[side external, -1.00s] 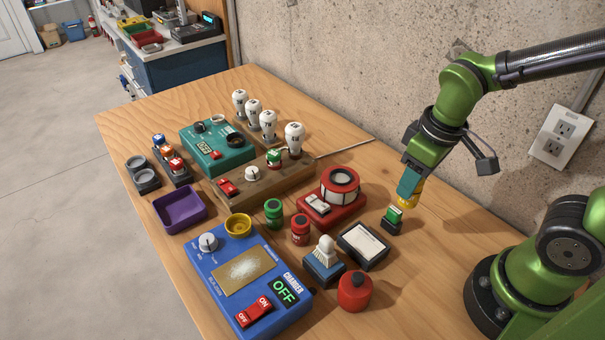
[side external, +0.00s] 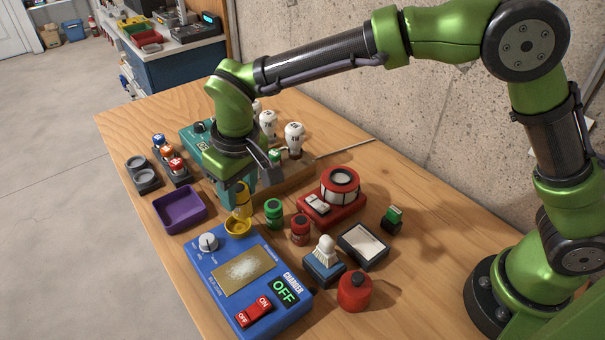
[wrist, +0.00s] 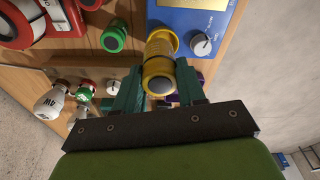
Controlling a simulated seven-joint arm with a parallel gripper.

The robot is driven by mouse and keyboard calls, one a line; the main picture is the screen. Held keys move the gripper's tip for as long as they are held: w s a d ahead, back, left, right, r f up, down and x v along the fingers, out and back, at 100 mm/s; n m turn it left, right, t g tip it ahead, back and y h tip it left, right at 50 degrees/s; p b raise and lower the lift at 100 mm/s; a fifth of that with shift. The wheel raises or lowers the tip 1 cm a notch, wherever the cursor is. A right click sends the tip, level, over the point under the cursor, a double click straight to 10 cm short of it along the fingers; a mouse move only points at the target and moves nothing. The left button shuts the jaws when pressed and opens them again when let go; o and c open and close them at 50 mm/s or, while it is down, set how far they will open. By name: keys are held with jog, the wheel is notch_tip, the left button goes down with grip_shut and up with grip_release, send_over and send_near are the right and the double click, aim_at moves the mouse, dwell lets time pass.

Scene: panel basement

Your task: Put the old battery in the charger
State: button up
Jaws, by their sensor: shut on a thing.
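The yellow battery (side external: 243,194) is upright between the teal fingers of my gripper (side external: 239,203), which is shut on it. It also shows in the wrist view (wrist: 158,82). The blue charger (side external: 224,303) lies at the table's front, with a yellow round cup (side external: 237,226) at its far end. The battery's lower end is right over or just inside the cup; I cannot tell whether it touches. The charger's display (side external: 285,292) reads OFF, and its red switch (side external: 254,311) and grey knob (side external: 208,242) are clear of my gripper.
A purple tray (side external: 180,209) stands left of my gripper. A green cylinder (side external: 274,212) and a red one (side external: 300,229) stand close on its right. A teal device (side external: 190,137) and white bulbs (side external: 294,138) are behind. A black holder with green (side external: 392,217) is at the right.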

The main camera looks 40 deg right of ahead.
jog(key=shift+w+a+r+m, duration=0.45)
jog(key=shift+w+r, duration=0.25)
jog(key=shift+r, duration=0.25)
jog(key=shift+f, duration=2.9)
jog(key=shift+f, duration=0.65)
jog(key=o, duration=0.8)
jog(key=shift+o, duration=0.2)
jog(key=shift+r, duration=0.1)
jog(key=shift+s+d+r, duration=0.1)
jog(key=shift+s+r, duration=0.2)
jog(key=shift+r, duration=1.5)
jog(key=shift+s+r, duration=0.3)
jog(key=shift+r, duration=1.5)
jog(key=shift+s+d+r, duration=0.1)
jog(key=shift+s+r, duration=0.2)
jog(key=shift+r, duration=1.5)
jog(key=shift+w+a, duration=0.1)
